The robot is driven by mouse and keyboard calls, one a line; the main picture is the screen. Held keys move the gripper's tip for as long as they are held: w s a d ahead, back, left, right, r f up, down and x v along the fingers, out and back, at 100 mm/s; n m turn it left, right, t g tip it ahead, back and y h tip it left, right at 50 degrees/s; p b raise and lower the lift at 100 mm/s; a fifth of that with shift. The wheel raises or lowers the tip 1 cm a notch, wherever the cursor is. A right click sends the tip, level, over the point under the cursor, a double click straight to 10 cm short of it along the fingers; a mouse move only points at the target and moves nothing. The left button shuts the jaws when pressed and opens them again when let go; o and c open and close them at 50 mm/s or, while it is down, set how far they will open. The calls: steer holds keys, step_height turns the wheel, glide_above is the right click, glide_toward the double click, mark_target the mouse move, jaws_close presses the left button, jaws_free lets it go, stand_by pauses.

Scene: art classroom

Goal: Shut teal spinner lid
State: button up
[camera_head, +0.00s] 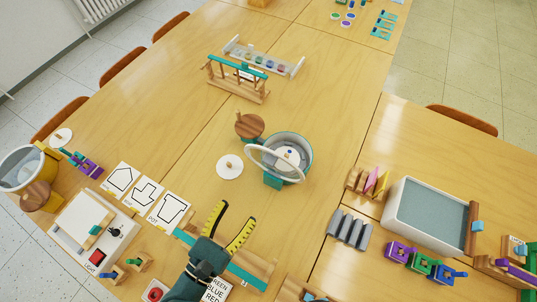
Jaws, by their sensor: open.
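The teal spinner (305,146) is a round tub with a teal outside, standing near the middle of the table. A white disc with a small blue spot shows inside it. Its pale ring-shaped lid (262,149) appears raised and tilted across the tub's opening; how far it is open is hard to tell. A teal block (272,182) sticks out at the tub's near side. My gripper (231,222), with yellow and black fingers, is open and empty. It is nearer the camera than the spinner and to its left, apart from it.
Left of the spinner are a round wooden piece (249,125) and a white disc (229,167). Shape cards (169,211) lie left of my gripper. A grey ridged block (349,229) and a white tray (393,211) stand right. A wooden rack (237,88) stands behind.

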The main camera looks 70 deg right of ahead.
mark_target(267, 164)
steer(key=shift+t, duration=0.3)
steer(key=s+d, duration=0.1)
steer(key=d, duration=0.4)
steer(key=s+d+p, duration=0.1)
steer(key=d, duration=0.4)
steer(key=s+d, duration=0.1)
steer(key=d, duration=0.4)
steer(key=shift+d+r, duration=0.25)
steer(key=shift+d, duration=0.05)
steer(key=shift+c, duration=0.5)
jaws_close()
